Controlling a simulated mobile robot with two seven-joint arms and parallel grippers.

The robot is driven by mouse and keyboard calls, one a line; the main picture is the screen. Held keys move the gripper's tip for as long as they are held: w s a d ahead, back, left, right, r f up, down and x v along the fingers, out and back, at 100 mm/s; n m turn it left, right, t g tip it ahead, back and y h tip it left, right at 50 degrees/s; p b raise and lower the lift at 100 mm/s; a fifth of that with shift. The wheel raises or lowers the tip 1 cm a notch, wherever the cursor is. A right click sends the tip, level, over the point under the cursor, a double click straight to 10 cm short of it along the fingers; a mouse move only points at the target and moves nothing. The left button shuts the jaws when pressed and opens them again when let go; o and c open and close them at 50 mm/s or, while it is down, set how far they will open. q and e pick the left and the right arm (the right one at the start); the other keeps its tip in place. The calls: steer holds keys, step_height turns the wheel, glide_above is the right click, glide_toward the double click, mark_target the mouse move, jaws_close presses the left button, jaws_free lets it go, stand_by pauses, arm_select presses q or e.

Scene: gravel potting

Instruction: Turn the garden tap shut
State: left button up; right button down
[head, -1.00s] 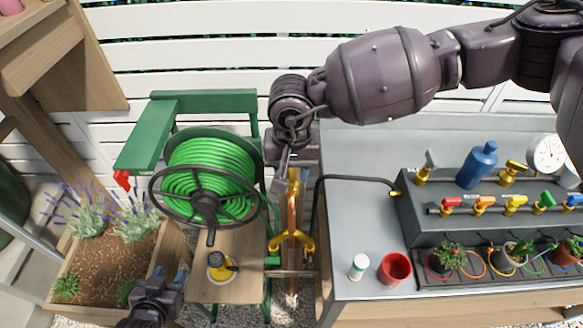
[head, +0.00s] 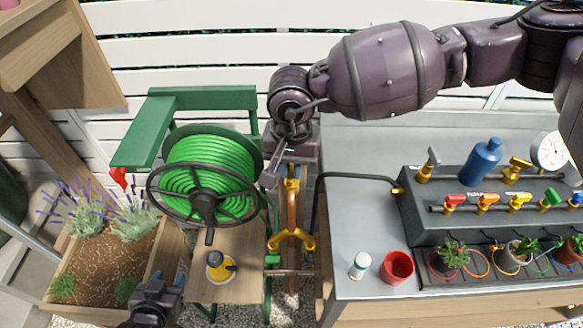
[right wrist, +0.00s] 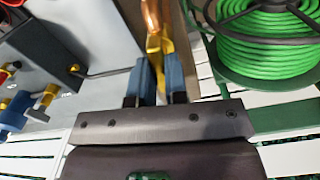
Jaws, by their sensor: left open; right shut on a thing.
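The garden tap is brass on an upright copper pipe (head: 292,212) between the hose reel and the metal bench. Its brass top (head: 291,173) is just under my right gripper (head: 288,166), which reaches down from above. In the right wrist view the blue fingers of my right gripper (right wrist: 160,82) are closed around a brass part of the tap (right wrist: 157,46). The fingers hide part of it, so its turn angle is hard to read. My left gripper (head: 162,284) is open and empty at the lower left, away from the tap.
A green hose reel (head: 208,175) stands close left of the tap. A black hose (head: 340,176) runs right to the grey manifold (head: 420,215) on the bench (head: 350,225). A red cup (head: 397,267) and a white bottle (head: 360,266) stand near the bench's front left corner.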

steer(key=shift+f+m+b, duration=0.2)
steer(key=shift+m+b, duration=0.4)
steer(key=shift+m, duration=0.3)
steer(key=m+b, duration=0.1)
steer(key=m, duration=0.1)
steer(key=shift+r+m, duration=0.1)
steer(key=shift+m, duration=0.2)
steer(key=m+b, duration=0.1)
steer(key=m, duration=0.1)
steer(key=shift+m, duration=0.4)
steer(key=m, duration=0.2)
steer(key=shift+r+m, duration=0.1)
steer(key=shift+m, duration=0.3)
steer(key=m, duration=0.3)
arm_select(q)
steer(key=shift+s+f, duration=0.15)
steer(key=shift+f, duration=1.1)
steer(key=shift+s+f, duration=0.1)
steer(key=shift+f, duration=1.1)
arm_select(e)
steer(key=shift+m, duration=1.4)
steer(key=shift+r+m, duration=0.1)
steer(key=shift+m, duration=0.2)
